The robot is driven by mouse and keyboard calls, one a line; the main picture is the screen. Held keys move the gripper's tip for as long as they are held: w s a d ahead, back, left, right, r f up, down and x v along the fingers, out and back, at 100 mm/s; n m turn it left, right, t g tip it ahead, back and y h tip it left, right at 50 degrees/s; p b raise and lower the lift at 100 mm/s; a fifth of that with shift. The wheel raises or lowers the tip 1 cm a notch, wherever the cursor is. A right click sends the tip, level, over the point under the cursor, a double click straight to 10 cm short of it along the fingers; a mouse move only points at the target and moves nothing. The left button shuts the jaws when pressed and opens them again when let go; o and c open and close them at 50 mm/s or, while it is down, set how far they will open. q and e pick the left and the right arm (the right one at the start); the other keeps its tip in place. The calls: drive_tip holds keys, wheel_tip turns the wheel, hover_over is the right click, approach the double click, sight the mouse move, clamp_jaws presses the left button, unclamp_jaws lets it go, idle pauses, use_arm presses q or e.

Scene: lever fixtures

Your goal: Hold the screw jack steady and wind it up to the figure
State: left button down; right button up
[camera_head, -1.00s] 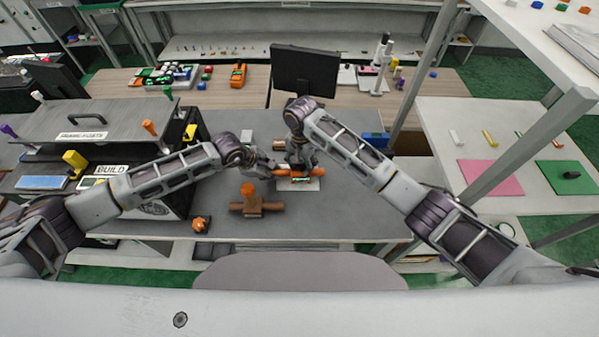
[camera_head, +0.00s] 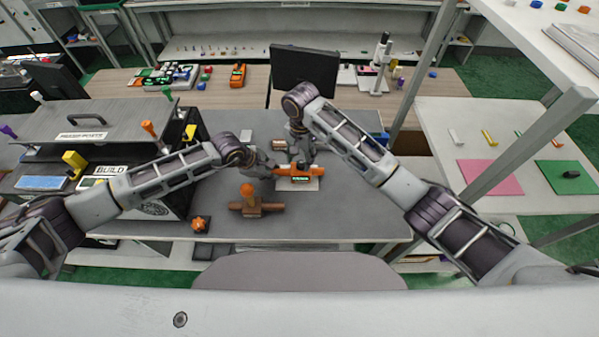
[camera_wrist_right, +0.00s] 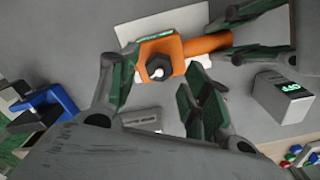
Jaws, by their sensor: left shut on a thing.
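The orange screw jack (camera_head: 302,171) sits on a white plate (camera_head: 311,185) with a small green readout. Its figure is too small to read. In the right wrist view the jack (camera_wrist_right: 174,62) shows a dark hex screw head (camera_wrist_right: 159,68) and an orange bar (camera_wrist_right: 208,44) reaching right. My left gripper (camera_head: 273,169) is shut on that bar at the jack's left in the head view; its fingers also show in the wrist view (camera_wrist_right: 258,32). My right gripper (camera_head: 302,154) is just behind and above the jack, its fingers (camera_wrist_right: 154,78) spread open on both sides of the screw head, apparently empty.
A brown fixture (camera_head: 259,208) with an orange knob stands in front. An orange star knob (camera_head: 199,224) lies front left. A grey box (camera_wrist_right: 283,96) with a green display and a blue fixture (camera_wrist_right: 45,106) flank the jack. The dark monitor (camera_head: 305,69) stands behind. The right bench front is clear.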

drive_tip(key=shift+r, duration=0.6)
drive_tip(key=shift+r, duration=0.1)
use_arm(q)
drive_tip(key=shift+a+f, duration=0.1)
use_arm(e)
wheel_tip(320, 180, up, 12)
idle(0.8)
use_arm(q)
drive_tip(key=shift+s, duration=0.1)
idle(0.4)
drive_tip(key=c, duration=1.2)
unclamp_jaws()
drive_tip(key=shift+o, duration=0.2)
drive_tip(key=shift+r, duration=0.2)
drive_tip(key=v, duration=1.1)
drive_tip(key=shift+r, duration=0.3)
drive_tip(key=shift+a, duration=0.1)
